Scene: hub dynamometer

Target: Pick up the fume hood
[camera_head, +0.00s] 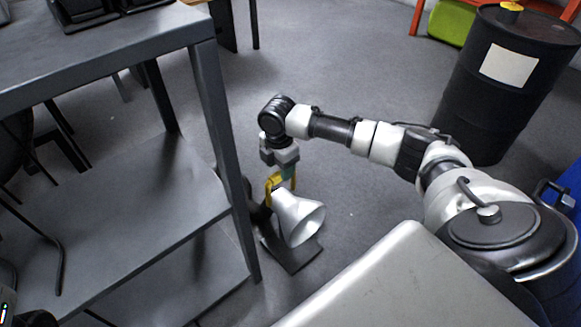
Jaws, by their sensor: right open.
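The fume hood (298,217) is a pale grey-white cone with a wide open mouth facing lower right. It stands with a dark flat base (291,254) on the floor, close to the leg of the grey table. My right gripper (281,184) points down at the narrow upper end of the hood, with its yellow fingers apart. The fingers overlap the hood's narrow end in the picture; whether they touch it I cannot tell. Part of the hood's rear and stand is hidden behind the cone and the table leg. My left gripper is not in view.
A grey metal table (110,55) with a lower shelf (130,215) fills the left, its leg close beside the hood. A black barrel (498,95) with a white label stands at the upper right. Grey floor (345,70) is clear behind my right arm.

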